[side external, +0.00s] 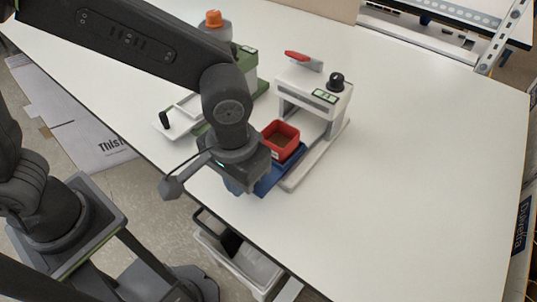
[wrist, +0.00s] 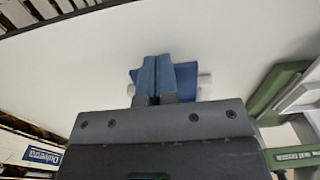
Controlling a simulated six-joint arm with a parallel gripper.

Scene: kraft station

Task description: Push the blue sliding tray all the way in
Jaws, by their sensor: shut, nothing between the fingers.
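The blue sliding tray (side external: 284,172) sits low at the front of a white machine (side external: 312,100), sticking out toward the table's near edge. A red square bin (side external: 281,139) with brown contents rests on or over it. My gripper (side external: 238,187) is at the tray's outer end, shut and empty, and hides part of it. In the wrist view the shut blue fingers (wrist: 155,78) overlap the blue tray (wrist: 187,76), with pale parts of the machine at both sides. Whether the fingertips touch the tray, I cannot tell.
A green and white machine (side external: 247,72) with an orange knob (side external: 212,18) stands to the left, close to my arm. A red lever (side external: 298,57) and black knob (side external: 336,80) top the white machine. The table (side external: 430,160) is clear on the right.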

